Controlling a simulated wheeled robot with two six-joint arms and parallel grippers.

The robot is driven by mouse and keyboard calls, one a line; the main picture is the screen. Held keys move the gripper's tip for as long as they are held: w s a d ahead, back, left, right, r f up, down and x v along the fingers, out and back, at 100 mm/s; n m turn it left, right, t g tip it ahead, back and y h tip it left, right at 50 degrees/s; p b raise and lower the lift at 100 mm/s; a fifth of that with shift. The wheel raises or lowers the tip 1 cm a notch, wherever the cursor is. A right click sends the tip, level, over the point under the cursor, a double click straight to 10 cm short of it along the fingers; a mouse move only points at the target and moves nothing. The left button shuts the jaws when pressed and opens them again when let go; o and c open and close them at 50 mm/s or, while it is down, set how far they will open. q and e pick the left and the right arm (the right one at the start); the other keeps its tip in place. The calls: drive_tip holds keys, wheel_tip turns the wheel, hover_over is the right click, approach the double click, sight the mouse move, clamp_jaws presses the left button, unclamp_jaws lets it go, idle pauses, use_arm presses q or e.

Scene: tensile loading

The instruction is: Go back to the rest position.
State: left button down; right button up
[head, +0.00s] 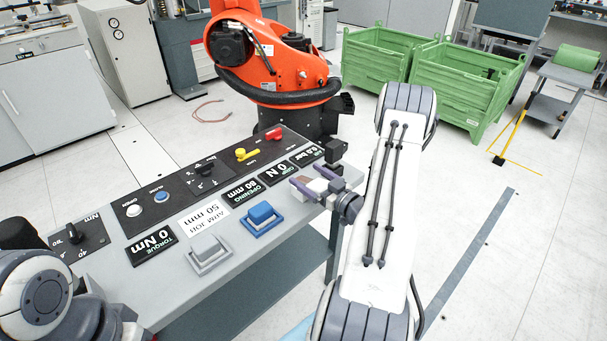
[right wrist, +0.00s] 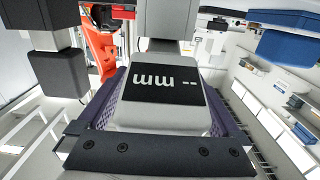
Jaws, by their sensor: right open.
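My right gripper (head: 312,181) is over the right end of the grey control bench (head: 285,245), beside the black display plates. Its two purple fingers are apart. In the right wrist view, a pale block with a black "-- mm" display (right wrist: 163,88) sits between the fingers; whether they touch it I cannot tell. My right arm reaches up from the bottom of the head view. Part of my left arm shows at the lower left, but its gripper is not visible.
The bench carries a blue block (head: 261,213), a grey block (head: 208,250), a yellow handle (head: 246,154), a red handle (head: 274,134) and a torque dial (head: 73,236). An orange robot arm (head: 270,70) stands behind. Green crates (head: 466,85) stand back right. The floor at right is largely clear.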

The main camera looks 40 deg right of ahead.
drive_tip(key=s, duration=0.8)
drive_tip(key=shift+d+b, duration=0.3)
drive_tip(key=shift+b, duration=0.05)
drive_tip(key=shift+w, duration=0.1)
